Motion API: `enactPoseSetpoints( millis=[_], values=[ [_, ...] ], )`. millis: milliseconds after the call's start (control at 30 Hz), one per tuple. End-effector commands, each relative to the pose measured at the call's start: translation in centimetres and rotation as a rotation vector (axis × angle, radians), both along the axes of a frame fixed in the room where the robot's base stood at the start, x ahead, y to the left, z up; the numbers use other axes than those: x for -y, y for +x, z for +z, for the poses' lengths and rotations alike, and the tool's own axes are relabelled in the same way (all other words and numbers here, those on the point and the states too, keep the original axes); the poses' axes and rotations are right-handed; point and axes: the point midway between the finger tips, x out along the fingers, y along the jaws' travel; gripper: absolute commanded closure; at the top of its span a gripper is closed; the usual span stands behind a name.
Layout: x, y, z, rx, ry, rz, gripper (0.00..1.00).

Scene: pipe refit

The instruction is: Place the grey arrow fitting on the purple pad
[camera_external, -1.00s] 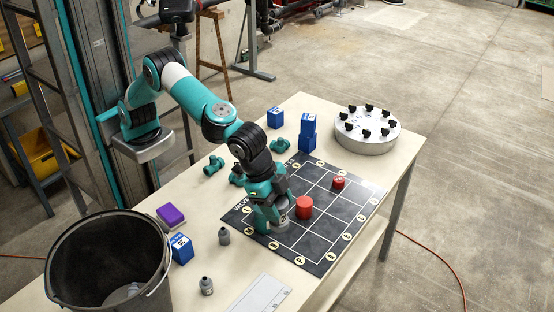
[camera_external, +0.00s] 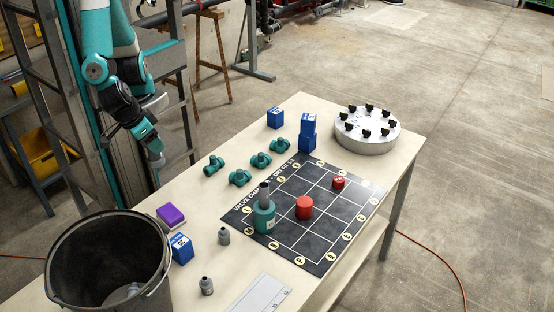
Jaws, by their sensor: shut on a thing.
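My gripper (camera_external: 156,160) is raised at the left, beyond the table's far left edge. It is shut on a small pale grey thing (camera_external: 155,146), mostly hidden by the fingers. I cannot make out an arrow on it. The purple pad (camera_external: 171,215) lies on the table's left part, between the bucket and the teal fittings. Its top looks bare. My gripper is above and behind it, well apart. Two small dark grey fittings stand on the table, one near the mat (camera_external: 223,236) and one near the front edge (camera_external: 206,287).
A blue block (camera_external: 182,248) stands close to the pad, and a black bucket (camera_external: 70,235) is left of it. Several teal fittings (camera_external: 240,178) lie behind. A teal cylinder with a grey top (camera_external: 264,217) and two red cylinders (camera_external: 304,208) stand on the dark mat (camera_external: 330,232).

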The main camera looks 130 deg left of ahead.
Motion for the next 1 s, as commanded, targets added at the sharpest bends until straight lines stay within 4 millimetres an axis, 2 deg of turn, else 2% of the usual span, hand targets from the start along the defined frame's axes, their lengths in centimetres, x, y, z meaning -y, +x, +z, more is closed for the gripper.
enactPoseSetpoints(
  millis=[133, 600, 733, 1000],
  values=[
    [-0.4, -0.5, -2.0, -0.005, 0.007, 0.013, 0.74],
    [-0.4, -0.5, -13.1, -0.005, 0.006, 0.013, 0.74],
    [-0.3, -0.4, -15.2, -0.002, 0.003, 0.013, 0.74],
    [-0.3, -0.4, -17.6, -0.002, 0.003, 0.013, 0.74]
  ],
)
